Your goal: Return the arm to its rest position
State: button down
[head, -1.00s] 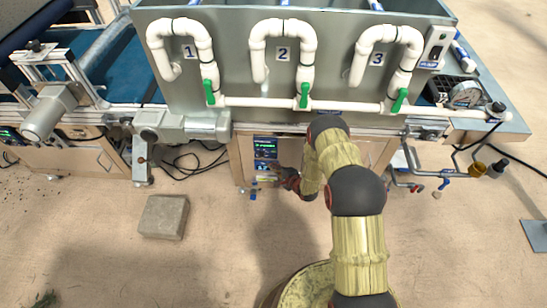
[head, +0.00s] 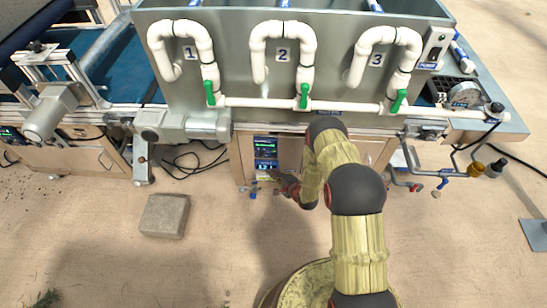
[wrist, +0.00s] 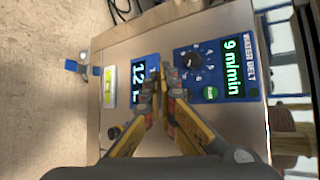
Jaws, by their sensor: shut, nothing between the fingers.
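My arm (head: 357,190) reaches from the bottom of the head view towards the machine's front, bent at its dark joints. My gripper (head: 270,174) is in front of the control panel, below the blue display (head: 265,148). In the wrist view my gripper (wrist: 160,80) has its fingertips together with nothing held between them. I cannot tell whether the fingertips touch the panel.
The grey tank (head: 230,80) carries white pipes numbered 1 to 3 with green valve handles (head: 303,95). A concrete block (head: 164,216) lies on the floor at left. Pipes with a blue valve (head: 444,182) jut out at right. The floor in front is mostly clear.

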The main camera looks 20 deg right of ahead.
dwell(0.4)
jog(key=s+a+g+y, duration=0.4)
jog(key=s+a, duration=0.5)
jog(key=s+a+r+n+g+y, duration=0.1)
jog(key=s+a+r+n+g, duration=0.3)
jog(key=r, duration=0.4)
jog(key=s+a+r+n+g+y, duration=0.15)
jog(key=s+r+g, duration=0.25)
jog(key=s+r, duration=0.4)
jog(key=s+d+r+n+h, duration=0.3)
jog(key=s+d+r, duration=0.15)
jog(key=r, duration=0.55)
jog(key=s+d+r+n+h, duration=0.4)
jog(key=d+r, duration=0.2)
jog(key=r, duration=0.4)
jog(key=s+d+r+n+h, duration=0.3)
jog(key=s+d+r, duration=0.2)
jog(key=r, duration=0.5)
jog(key=s+r+n+t+h, duration=0.1)
jog(key=s+r+t, duration=0.2)
jog(key=r, duration=1)
jog(key=t, duration=0.2)
jog(key=shift+d+n+t, duration=0.15)
jog(key=shift+n+t, duration=0.15)
jog(key=shift+n, duration=0.05)
